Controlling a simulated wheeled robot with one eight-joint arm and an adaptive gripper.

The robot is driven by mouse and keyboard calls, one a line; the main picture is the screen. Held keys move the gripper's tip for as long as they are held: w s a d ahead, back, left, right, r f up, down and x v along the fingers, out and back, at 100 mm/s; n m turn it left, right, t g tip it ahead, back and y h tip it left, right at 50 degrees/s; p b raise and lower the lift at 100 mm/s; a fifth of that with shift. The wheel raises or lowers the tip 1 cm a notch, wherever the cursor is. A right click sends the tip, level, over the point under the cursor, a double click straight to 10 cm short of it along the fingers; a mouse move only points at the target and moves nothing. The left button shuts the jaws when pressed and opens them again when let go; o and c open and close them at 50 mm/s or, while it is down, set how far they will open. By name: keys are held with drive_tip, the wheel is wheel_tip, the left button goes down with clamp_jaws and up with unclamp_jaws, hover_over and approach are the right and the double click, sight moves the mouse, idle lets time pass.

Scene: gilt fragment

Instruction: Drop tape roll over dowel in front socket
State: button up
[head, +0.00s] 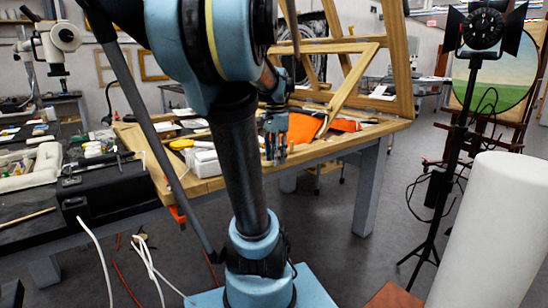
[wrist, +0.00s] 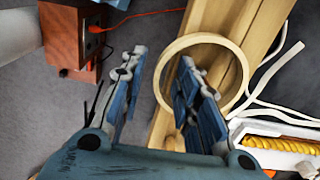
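A pale tan ring, which looks like the tape roll (wrist: 201,39), shows in the wrist view over the wooden table edge. My gripper (wrist: 161,58) is open. One finger is left of the ring, and the other overlaps the ring's opening, so the ring's left wall lies between them. I cannot tell whether the fingers touch it or how deep they reach. In the head view, my gripper (head: 275,145) is at the near edge of the wooden table, partly behind my arm. I cannot make out the tape roll there.
The wooden table (head: 225,183) carries orange cloth (head: 303,127), tools and a wooden frame (head: 350,85). A black light stand (head: 450,150) and a white cylinder (head: 490,235) stand at right. The wrist view shows a reddish box (wrist: 72,35) with an orange cable and white cables.

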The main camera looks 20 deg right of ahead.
drive_tip(key=shift+r, duration=0.1)
wheel_tip(320, 180, up, 13)
idle(0.7)
idle(0.4)
